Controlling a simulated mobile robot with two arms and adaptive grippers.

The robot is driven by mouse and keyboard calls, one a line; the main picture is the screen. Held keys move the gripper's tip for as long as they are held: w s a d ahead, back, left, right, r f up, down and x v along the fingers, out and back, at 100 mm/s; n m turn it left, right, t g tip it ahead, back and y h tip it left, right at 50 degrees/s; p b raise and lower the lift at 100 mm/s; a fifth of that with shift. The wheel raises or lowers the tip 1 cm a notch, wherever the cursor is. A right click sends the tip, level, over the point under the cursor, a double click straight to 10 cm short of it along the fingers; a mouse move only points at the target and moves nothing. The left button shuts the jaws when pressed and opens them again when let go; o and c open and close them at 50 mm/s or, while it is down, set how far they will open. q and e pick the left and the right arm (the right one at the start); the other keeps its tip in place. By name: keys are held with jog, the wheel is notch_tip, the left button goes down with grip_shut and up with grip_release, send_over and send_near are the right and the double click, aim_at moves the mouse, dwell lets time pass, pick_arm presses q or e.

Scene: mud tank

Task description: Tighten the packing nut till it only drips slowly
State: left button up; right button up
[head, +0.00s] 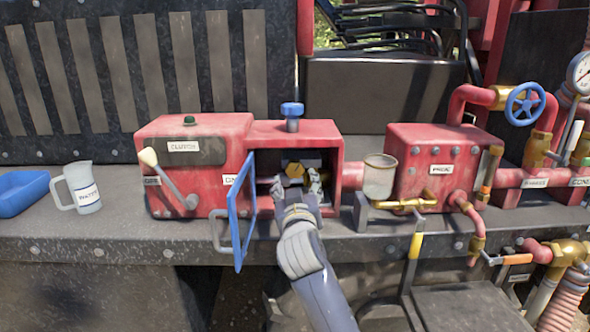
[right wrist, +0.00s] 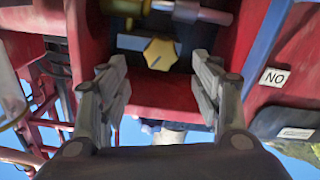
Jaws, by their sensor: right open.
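The packing nut looks like a yellow, lobed knob (head: 295,171) inside the dark opening of the red housing (head: 322,133). It also shows in the right wrist view (right wrist: 160,54), beyond and between my fingertips. My right gripper (head: 297,187) reaches into the opening from the front, with its fingers apart on either side of the nut. In the right wrist view my right gripper (right wrist: 162,78) is open and empty, and the fingers look clear of the nut. No drip can be made out. My left gripper is not in view.
A blue door (head: 244,215) stands open just left of my right arm. A lever with a pale knob (head: 148,157) is further left, near a white jug (head: 81,186) and a blue tray (head: 24,193). A metal cup (head: 380,177) and brass pipework stand close on the right.

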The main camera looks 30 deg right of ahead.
aim_at(295, 172)
jog(key=p+x, duration=0.1)
jog(key=x, duration=0.6)
jog(key=shift+w+p, duration=0.1)
jog(key=shift+p, duration=0.3)
jog(key=shift+x, duration=0.8)
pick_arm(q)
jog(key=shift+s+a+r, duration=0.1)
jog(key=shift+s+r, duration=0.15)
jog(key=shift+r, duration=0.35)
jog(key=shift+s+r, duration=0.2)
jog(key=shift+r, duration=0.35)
pick_arm(e)
jog(key=shift+f, duration=0.1)
jog(key=shift+a, duration=0.1)
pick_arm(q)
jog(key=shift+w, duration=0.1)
pick_arm(e)
jog(key=c, duration=1.1)
